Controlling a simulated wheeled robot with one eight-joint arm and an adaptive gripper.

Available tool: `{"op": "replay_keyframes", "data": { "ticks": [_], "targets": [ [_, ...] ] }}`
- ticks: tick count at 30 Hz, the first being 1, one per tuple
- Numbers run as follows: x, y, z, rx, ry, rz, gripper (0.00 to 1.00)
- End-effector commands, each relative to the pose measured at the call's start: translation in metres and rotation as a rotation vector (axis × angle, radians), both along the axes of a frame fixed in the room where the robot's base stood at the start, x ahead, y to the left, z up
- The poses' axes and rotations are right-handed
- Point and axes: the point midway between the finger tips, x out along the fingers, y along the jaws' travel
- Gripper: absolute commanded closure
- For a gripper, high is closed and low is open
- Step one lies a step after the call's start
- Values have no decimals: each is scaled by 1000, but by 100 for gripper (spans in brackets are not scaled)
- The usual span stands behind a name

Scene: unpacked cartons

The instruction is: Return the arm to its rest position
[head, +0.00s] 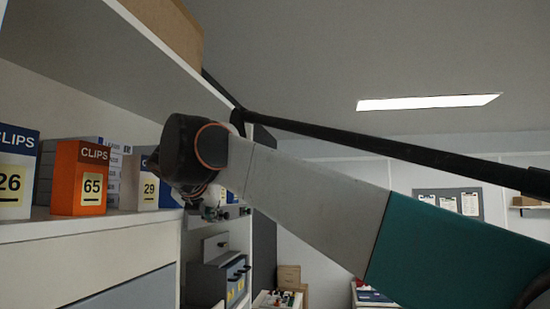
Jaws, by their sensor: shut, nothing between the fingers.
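My arm crosses the head view from the lower right, with a teal section and then a pale grey one, up to a dark joint with an orange ring at left of centre. My gripper (207,203) shows only in small part, just below that joint. It is shut with nothing in it. The joint hides most of it, and its fingertips are hard to make out. It is in front of the shelf unit, close to the right end of the row of boxes.
On the shelf (120,222) at left stand an orange CLIPS box (80,178), a blue-and-white CLIPS box (15,175) and a box marked 29 (149,190). A cardboard carton (170,22) sits on the upper board. Grey drawers (215,278) stand lower down. A noticeboard (450,203) hangs at right.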

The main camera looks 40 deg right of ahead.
Motion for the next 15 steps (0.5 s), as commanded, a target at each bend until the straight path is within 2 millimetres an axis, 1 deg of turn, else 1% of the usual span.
{"op": "replay_keyframes", "data": {
  "ticks": [8, 10, 11, 13, 14, 15],
  "targets": [
    [-2, 0, 0, 0, 0, 1, 100],
    [-3, 0, -4, 8, -4, -3, 100],
    [-4, 1, -8, 18, -8, -6, 100],
    [-8, 2, -25, 62, -29, -23, 100],
    [-11, 3, -37, 90, -43, -35, 100],
    [-17, 5, -55, 139, -66, -54, 100]
  ]
}}
